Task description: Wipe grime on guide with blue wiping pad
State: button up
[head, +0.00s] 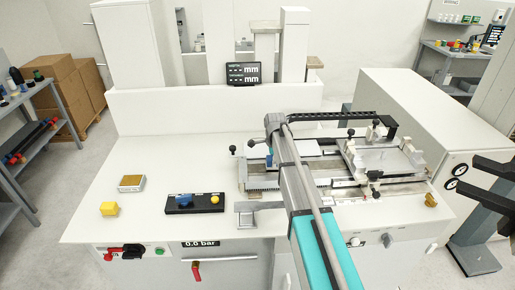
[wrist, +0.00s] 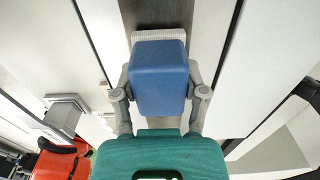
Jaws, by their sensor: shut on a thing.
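My gripper (wrist: 160,92) is shut on the blue wiping pad (wrist: 160,72), one finger on each side. The pad has a pale ribbed face at its far edge. Long pale flat strips with dark gaps run beside and beyond the pad in the wrist view; I cannot tell which is the guide. In the head view a small blue patch (head: 269,159), likely the pad, shows at the left end of the machine fixture (head: 262,183). My arm hides most of the gripper there. I cannot make out grime, nor whether the pad touches a surface.
Clamps with black knobs (head: 376,123) stand on the fixture's right.

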jog(key=shift+d, duration=2.2)
jog(key=shift+a, duration=0.3)
jog(key=shift+w+a, duration=0.1)
jog(key=shift+a, duration=4.95)
notch_tip(320, 180, up, 8)
jog(key=p, duration=0.7)
jog(key=shift+f, duration=0.25)
jog(key=shift+f, duration=0.2)
jog(key=b, duration=0.6)
send_over(259, 168)
jog(key=shift+a+f, duration=0.15)
jog(key=shift+f, duration=2.7)
jog(key=shift+f+b, duration=0.8)
jog(key=shift+f, duration=0.15)
